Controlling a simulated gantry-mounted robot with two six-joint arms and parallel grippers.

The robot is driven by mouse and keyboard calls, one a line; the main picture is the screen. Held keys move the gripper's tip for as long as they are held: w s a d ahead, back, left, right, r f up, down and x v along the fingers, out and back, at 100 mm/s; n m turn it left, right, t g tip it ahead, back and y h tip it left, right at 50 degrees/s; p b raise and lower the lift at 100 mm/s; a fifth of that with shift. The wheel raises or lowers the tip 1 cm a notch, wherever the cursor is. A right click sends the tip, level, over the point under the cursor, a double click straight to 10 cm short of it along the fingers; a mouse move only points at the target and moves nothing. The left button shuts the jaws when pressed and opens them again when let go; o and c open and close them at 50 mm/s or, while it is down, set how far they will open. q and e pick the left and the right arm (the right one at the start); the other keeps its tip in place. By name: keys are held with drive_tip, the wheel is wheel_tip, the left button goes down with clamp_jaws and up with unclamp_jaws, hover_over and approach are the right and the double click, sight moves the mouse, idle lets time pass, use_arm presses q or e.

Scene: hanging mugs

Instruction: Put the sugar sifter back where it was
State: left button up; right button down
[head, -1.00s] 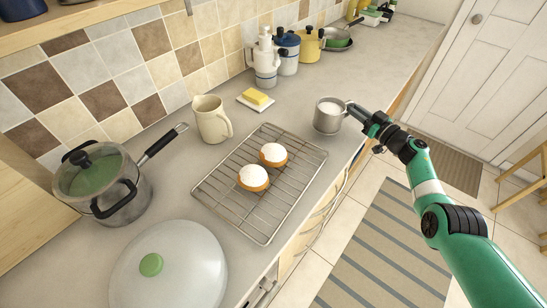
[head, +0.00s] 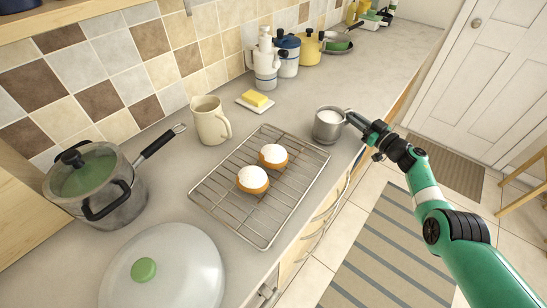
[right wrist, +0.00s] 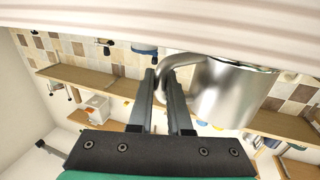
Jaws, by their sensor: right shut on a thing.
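The sugar sifter (head: 328,127) is a grey metal cup with white sugar in it, upright near the counter's right edge, right of the wire rack. I cannot tell whether its base touches the counter. My right gripper (head: 354,119) is shut on its handle, on the cup's right side. In the right wrist view, the sifter (right wrist: 230,92) shows as a shiny metal body with a curved handle between the fingers of the gripper (right wrist: 164,84). My left gripper is not in view.
A wire rack (head: 232,217) holds two sugar-topped cakes. A cream jug (head: 209,122), a butter dish (head: 256,102) and a lidded pot (head: 98,190) stand behind and left. A white lid (head: 165,270) is at the front.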

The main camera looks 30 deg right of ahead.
drive_tip(key=shift+f+b, duration=0.3)
drive_tip(key=shift+b, duration=0.05)
drive_tip(key=c, duration=0.8)
unclamp_jaws()
drive_tip(key=s+p, duration=0.2)
drive_tip(key=p, duration=0.1)
drive_tip(key=s+r+p, duration=0.1)
drive_tip(key=s+p, duration=0.2)
drive_tip(key=shift+s+p, duration=0.15)
drive_tip(key=shift+p, duration=0.25)
drive_tip(key=s+p, duration=0.1)
drive_tip(key=s, duration=0.3)
drive_tip(key=s+f+p, duration=0.1)
drive_tip(key=s, duration=0.1)
drive_tip(key=shift+s+p, duration=0.2)
drive_tip(key=shift+p, duration=0.1)
